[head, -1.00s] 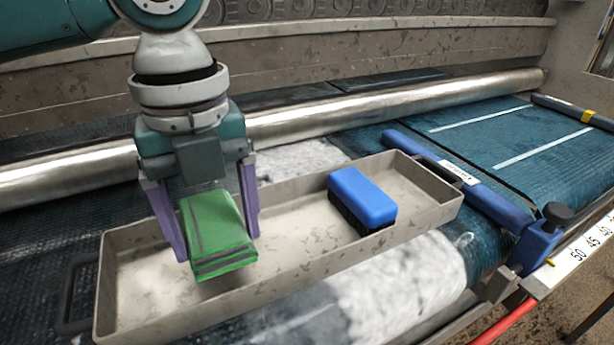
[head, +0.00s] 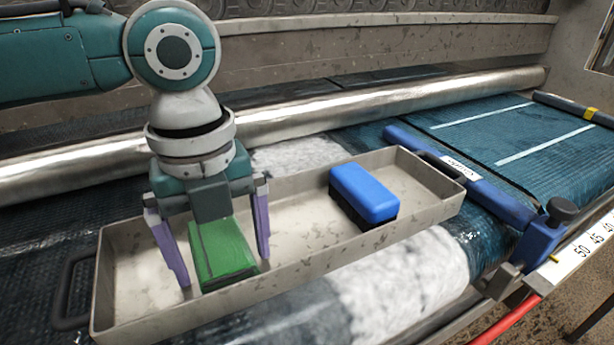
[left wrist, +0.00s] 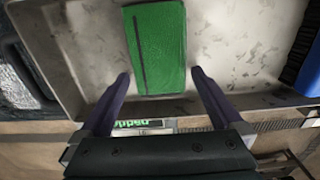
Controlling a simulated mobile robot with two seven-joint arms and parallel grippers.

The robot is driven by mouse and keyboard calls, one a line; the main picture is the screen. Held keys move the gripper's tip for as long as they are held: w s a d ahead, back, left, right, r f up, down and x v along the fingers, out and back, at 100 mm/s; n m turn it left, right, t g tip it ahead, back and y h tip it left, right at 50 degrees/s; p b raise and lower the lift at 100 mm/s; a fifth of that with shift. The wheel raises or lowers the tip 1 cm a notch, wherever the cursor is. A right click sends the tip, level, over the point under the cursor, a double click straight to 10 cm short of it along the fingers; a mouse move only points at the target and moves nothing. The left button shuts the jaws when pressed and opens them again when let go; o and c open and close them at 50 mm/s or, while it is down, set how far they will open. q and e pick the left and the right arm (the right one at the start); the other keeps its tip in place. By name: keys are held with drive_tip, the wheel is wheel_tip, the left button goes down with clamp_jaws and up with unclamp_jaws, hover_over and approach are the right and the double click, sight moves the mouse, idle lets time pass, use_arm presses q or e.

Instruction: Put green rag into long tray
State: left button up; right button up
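The green rag (head: 222,252), a folded block with a dark stripe, lies in the left part of the long grey tray (head: 300,215). It also shows in the left wrist view (left wrist: 165,45), flat on the tray floor beyond my fingertips. My left gripper (head: 224,270) is over the tray, pointing down, with its purple fingers apart on either side of the rag. In the left wrist view, gaps show between the fingers and the rag. My right gripper is not in view.
A blue brush (head: 363,194) with dark bristles stands in the right part of the tray. A metal roller (head: 400,100) runs behind the tray. A blue bar (head: 470,185) lies right of it. The tray floor between rag and brush is free.

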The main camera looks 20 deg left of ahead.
sight(224, 259)
use_arm(q)
wheel_tip(224, 259, up, 12)
drive_tip(key=p, duration=0.2)
drive_tip(key=shift+r, duration=0.2)
